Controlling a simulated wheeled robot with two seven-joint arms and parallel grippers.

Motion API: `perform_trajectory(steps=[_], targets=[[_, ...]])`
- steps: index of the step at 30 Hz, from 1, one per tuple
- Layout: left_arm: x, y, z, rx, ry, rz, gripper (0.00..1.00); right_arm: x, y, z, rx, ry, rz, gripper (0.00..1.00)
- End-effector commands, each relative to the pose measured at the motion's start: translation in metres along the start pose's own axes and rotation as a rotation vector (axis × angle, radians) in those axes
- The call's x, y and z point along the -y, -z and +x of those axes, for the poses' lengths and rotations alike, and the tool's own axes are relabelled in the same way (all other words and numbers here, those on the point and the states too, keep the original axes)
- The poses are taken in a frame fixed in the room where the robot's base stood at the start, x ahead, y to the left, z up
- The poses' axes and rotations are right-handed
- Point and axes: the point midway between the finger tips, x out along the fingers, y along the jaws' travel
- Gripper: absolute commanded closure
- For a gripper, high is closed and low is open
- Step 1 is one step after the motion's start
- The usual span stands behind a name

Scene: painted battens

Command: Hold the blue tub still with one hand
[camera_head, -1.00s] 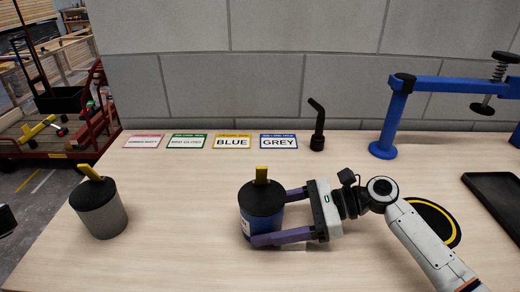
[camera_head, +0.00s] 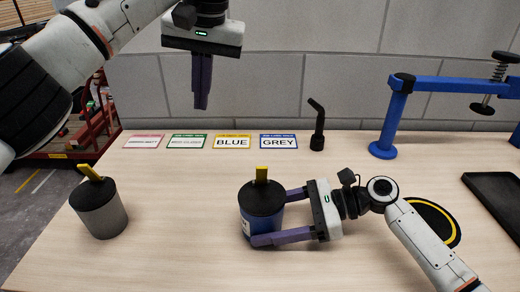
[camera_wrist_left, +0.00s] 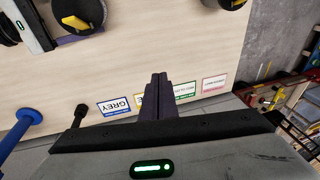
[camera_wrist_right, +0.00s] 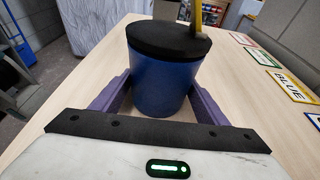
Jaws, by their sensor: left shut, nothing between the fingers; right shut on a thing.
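The blue tub (camera_head: 262,217) stands upright on the table, with a black lid and a yellow piece sticking up from the lid. My right gripper (camera_head: 281,217) is shut on the tub from the right, one finger on each side. In the right wrist view the tub (camera_wrist_right: 165,85) sits between the purple fingers. My left gripper (camera_head: 202,105) is shut and empty, held in the air above the back of the table, pointing down. In the left wrist view its fingers (camera_wrist_left: 157,95) are together with nothing between them.
A grey tub (camera_head: 103,215) with black lid and yellow piece stands at the left. Several label cards, including BLUE (camera_head: 232,142) and GREY (camera_head: 279,142), lie at the back. A black stand (camera_head: 318,125), a blue clamp arm (camera_head: 400,110) and a black tray (camera_head: 497,200) are right.

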Motion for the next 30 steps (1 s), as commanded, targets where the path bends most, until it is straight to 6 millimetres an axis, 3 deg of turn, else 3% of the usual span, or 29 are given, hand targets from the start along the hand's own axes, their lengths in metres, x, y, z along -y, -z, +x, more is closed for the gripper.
perform_trajectory(steps=[1,3,6,9,23,30], targets=[[-0.028,-0.009,-0.019,0.007,-0.046,-0.011,1.00,0.000,-0.001,0.000,0.003,0.000,-0.001,0.45],[-0.058,-0.021,-0.037,0.026,-0.099,-0.028,1.00,0.000,-0.001,0.000,0.003,0.000,-0.001,0.45],[-0.086,-0.035,-0.055,0.051,-0.147,-0.047,1.00,0.000,-0.002,0.000,0.003,0.000,-0.001,0.45],[-0.100,-0.043,-0.064,0.067,-0.172,-0.057,1.00,0.000,-0.002,0.000,0.003,0.000,-0.001,0.45],[-0.104,-0.046,-0.062,0.071,-0.177,-0.059,1.00,0.000,-0.002,0.000,0.003,0.000,-0.002,0.45],[-0.109,-0.048,-0.025,0.073,-0.176,-0.058,1.00,0.000,-0.002,0.000,0.004,0.000,-0.002,0.45]])
